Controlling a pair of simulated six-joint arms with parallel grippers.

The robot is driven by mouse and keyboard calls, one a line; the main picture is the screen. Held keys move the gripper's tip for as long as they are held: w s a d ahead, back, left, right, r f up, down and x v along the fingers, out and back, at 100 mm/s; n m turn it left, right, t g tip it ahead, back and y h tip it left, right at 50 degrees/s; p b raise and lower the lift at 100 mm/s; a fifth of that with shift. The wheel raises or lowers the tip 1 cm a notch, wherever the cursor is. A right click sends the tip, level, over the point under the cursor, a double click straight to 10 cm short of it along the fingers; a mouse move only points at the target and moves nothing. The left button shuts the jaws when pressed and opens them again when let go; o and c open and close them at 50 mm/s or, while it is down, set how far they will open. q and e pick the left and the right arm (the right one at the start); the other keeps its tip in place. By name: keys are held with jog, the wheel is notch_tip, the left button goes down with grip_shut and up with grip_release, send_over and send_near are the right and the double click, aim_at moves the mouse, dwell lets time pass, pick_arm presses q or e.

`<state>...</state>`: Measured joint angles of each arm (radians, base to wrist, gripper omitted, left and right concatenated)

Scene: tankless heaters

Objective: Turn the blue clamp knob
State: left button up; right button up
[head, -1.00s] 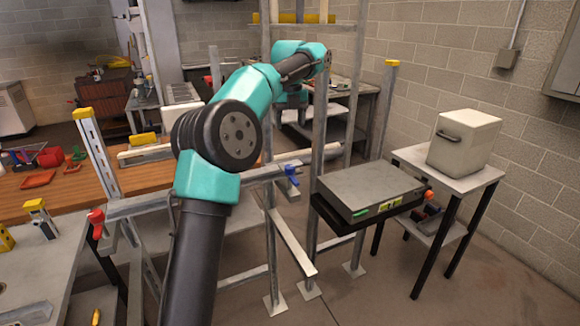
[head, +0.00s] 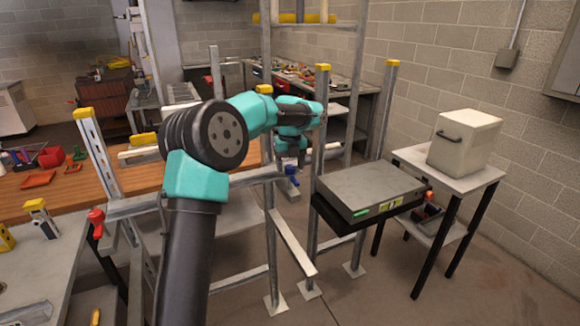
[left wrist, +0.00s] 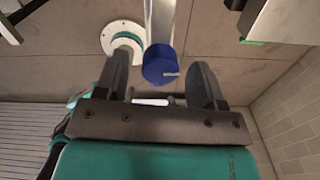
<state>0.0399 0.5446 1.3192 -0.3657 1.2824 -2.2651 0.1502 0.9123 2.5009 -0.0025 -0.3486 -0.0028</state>
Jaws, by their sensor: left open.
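The blue clamp knob (head: 291,170) sits on the metal frame in the middle of the head view, just below my left gripper (head: 290,162). In the left wrist view the knob (left wrist: 160,66) is a round blue cap with a small light mark at its edge, at the end of a grey bar. My left gripper's two dark fingers (left wrist: 158,78) are open, one on each side of the knob in that view. I cannot tell whether they touch it. My right gripper is not in view.
A grey metal box (head: 370,188) is right of the knob, beside an upright post (head: 321,130). A red knob (head: 96,215) is on the frame's left end. A white box (head: 465,140) stands on a side table. Floor is clear at lower right.

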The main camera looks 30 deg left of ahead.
pick_arm(q)
jog(key=shift+f, duration=0.3)
jog(key=shift+c, duration=0.4)
jog(key=c, duration=0.8)
jog(key=shift+c, duration=0.2)
